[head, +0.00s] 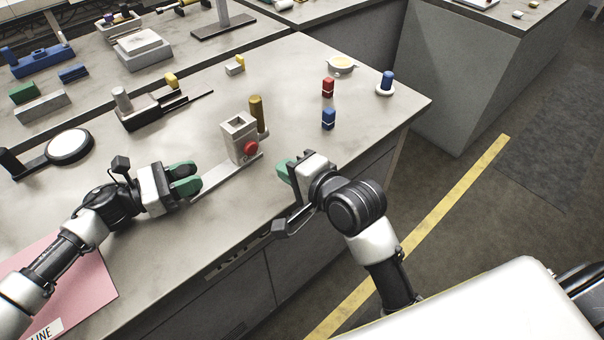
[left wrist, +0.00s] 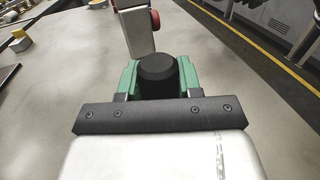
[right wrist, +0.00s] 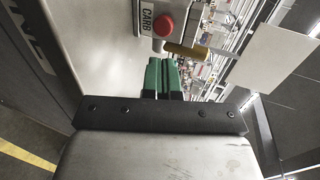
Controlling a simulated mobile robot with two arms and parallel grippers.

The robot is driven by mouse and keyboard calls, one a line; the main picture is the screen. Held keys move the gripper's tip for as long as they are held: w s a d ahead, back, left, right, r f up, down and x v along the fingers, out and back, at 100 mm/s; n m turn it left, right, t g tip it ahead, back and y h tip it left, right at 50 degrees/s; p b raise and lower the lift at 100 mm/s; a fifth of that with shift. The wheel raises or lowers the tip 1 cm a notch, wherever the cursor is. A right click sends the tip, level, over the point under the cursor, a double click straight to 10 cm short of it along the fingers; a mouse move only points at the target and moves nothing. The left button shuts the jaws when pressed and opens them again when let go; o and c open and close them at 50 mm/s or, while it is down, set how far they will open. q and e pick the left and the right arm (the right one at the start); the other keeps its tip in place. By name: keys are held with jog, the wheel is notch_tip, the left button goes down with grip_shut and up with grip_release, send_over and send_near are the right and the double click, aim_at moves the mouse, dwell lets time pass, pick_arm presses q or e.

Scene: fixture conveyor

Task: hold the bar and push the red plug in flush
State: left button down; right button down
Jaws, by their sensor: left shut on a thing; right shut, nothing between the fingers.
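The red plug (head: 251,148) sticks out of the side of a light grey block fixture (head: 237,132) that has an open top. The plug also shows in the right wrist view (right wrist: 163,27) and at the top of the left wrist view (left wrist: 155,19). A grey bar (head: 218,178) runs from the block's foot to my left gripper (head: 188,180). The left gripper is shut on the bar's end, where a black round part (left wrist: 157,68) shows between the green fingers.
A brass cylinder (head: 257,115) stands just behind the block. Red (head: 328,87) and blue (head: 328,118) pieces stand to the right. A dark fixture (head: 150,110) with a thin rod lies behind left. The table's front edge runs below the right gripper.

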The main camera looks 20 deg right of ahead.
pick_arm(q)
jog(key=shift+f, duration=0.1)
pick_arm(e)
jog(key=v, duration=0.4)
jog(key=shift+s+r, duration=0.1)
pick_arm(q)
jog(key=c, duration=0.7)
grip_release()
jog(key=shift+a, duration=0.1)
jog(key=a, duration=0.4)
jog(key=s+a, duration=0.1)
jog(key=a, duration=0.2)
jog(key=s+a, duration=0.1)
jog(key=a, duration=0.3)
jog(key=shift+a, duration=0.35)
